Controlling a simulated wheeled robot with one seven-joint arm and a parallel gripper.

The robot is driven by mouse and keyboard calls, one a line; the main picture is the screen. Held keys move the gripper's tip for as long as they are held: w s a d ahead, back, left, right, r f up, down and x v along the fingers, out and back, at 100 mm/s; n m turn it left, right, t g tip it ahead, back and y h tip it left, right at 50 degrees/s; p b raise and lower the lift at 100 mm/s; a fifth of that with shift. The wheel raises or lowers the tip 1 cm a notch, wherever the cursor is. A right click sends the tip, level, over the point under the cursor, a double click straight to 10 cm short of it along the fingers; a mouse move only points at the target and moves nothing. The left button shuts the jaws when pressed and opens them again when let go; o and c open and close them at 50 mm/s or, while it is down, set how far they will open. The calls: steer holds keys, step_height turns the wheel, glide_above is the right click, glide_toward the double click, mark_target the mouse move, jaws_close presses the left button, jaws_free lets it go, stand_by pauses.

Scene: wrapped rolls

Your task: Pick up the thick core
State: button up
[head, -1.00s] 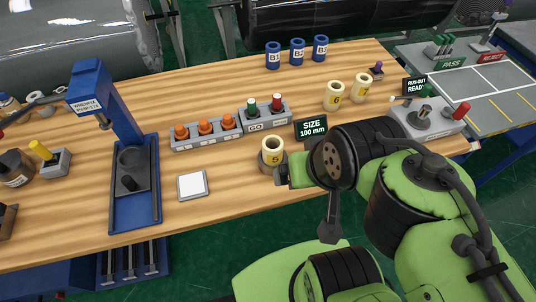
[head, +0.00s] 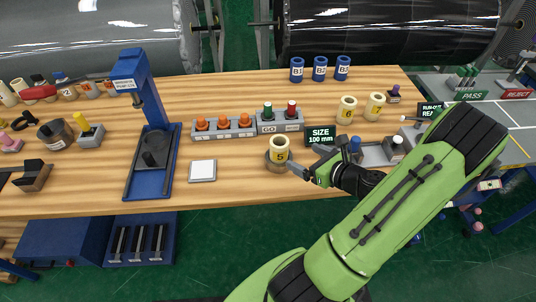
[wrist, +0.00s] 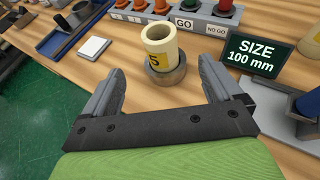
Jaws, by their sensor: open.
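A cream core marked 5 (head: 279,150) stands upright in a grey ring-shaped holder (head: 270,165) near the bench's front edge. It shows in the wrist view (wrist: 160,45) with a wide wall around its hole. My gripper (head: 310,165) is open and empty, just right of this core in the head view. In the wrist view its two fingers (wrist: 160,85) point toward the core, which stands beyond the gap between them. Two more cream cores, one marked 6 (head: 346,108) and another (head: 374,106), stand farther back. The pictures do not label any core as thick.
A sign reading SIZE 100 mm (head: 320,136) stands close behind my gripper. GO/NO GO gauges (head: 280,120) and a row of orange-topped pieces (head: 225,127) lie behind the core. A white pad (head: 202,171) and a blue press (head: 150,160) are to the left. Blue cores (head: 320,68) stand at the back.

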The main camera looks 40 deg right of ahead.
mark_target(275, 143)
steer(key=b+x, duration=0.1)
steer(key=x, duration=1.3)
steer(key=shift+w+f, duration=0.2)
steer(key=shift+f, duration=0.1)
steer(key=shift+s+r, duration=0.1)
steer(key=shift+s, duration=0.05)
steer(key=shift+c, duration=0.5)
steer(key=c, duration=0.9)
steer(key=shift+c, duration=0.6)
steer(key=shift+r, duration=0.1)
